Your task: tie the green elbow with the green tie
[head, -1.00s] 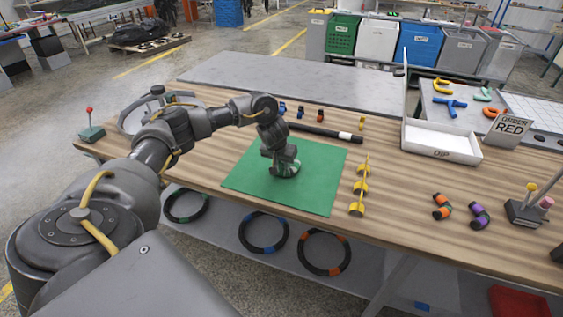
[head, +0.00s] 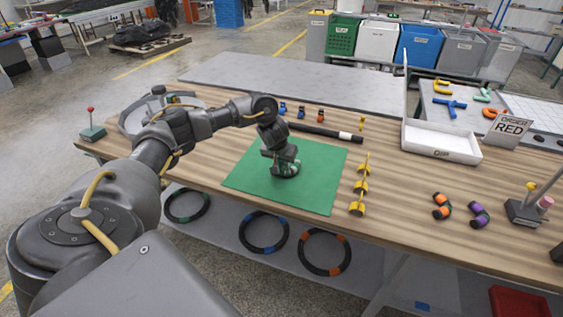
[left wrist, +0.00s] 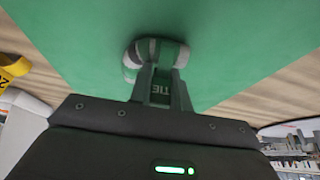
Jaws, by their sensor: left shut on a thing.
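My left gripper (head: 279,160) points down over the green mat (head: 320,190). The fingers hide much of both, so I cannot tell whether the tie goes around the elbow. My right gripper is not in view.
A yellow rack (head: 359,187) stands right of the mat, and a dark rod (head: 320,131) lies behind it. Small coloured pieces (head: 301,112) stand farther back.

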